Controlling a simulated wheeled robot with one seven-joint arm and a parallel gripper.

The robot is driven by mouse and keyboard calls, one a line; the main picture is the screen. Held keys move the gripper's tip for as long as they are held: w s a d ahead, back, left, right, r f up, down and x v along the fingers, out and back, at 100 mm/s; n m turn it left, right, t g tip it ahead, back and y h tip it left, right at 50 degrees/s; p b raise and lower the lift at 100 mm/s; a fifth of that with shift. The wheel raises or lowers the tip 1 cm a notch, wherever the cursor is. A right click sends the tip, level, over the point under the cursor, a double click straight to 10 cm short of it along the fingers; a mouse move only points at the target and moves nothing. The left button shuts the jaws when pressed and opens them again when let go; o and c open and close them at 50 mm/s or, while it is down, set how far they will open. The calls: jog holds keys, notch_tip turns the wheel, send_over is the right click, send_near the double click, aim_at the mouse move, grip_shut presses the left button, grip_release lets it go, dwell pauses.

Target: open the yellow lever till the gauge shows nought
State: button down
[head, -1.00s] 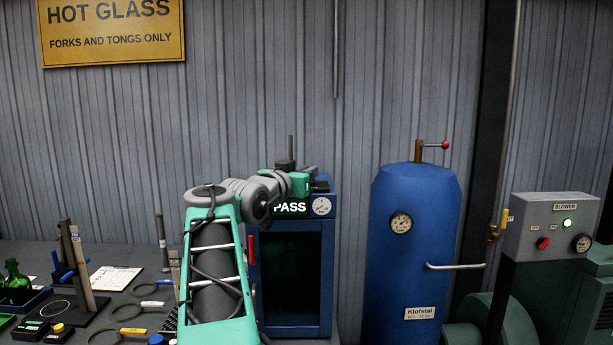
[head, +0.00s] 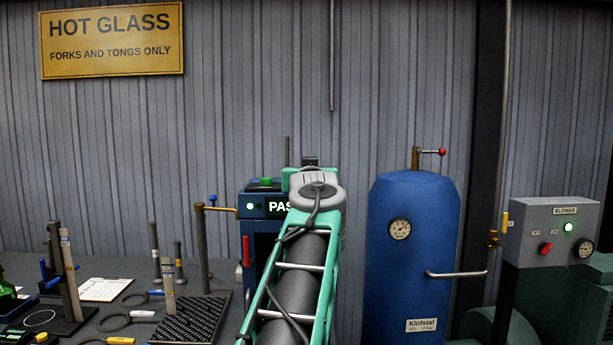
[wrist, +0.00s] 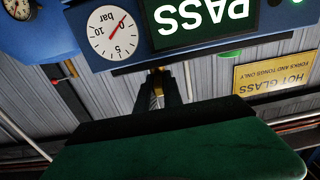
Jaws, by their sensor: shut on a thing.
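My gripper is hidden behind my own arm in the head view, in front of the blue cabinet (head: 258,206) with the lit PASS sign. In the wrist view my gripper (wrist: 160,92) is shut, with a small brass-yellow piece between its dark fingers; this looks like the yellow lever (wrist: 157,96), mostly hidden. The cabinet's white bar gauge (wrist: 115,33) shows upside down beside the PASS sign (wrist: 205,15). Its red needle points up and right in that picture; I cannot read the exact value. My arm covers this gauge in the head view.
A blue tank (head: 410,260) with its own gauge (head: 399,229) stands right of the cabinet. A pipe beside it has another yellow handle (head: 505,222). A post with a yellow arm (head: 222,209) stands left. Rings and a perforated plate (head: 195,320) lie on the bench.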

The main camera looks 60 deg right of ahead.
dwell(0.3)
jog(key=c, duration=1.5)
grip_release()
jog(key=b+v, duration=0.1)
jog(key=v, duration=0.6)
jog(key=shift+s+a+b, duration=0.2)
jog(key=shift+a+b, duration=0.1)
jog(key=shift+b, duration=0.1)
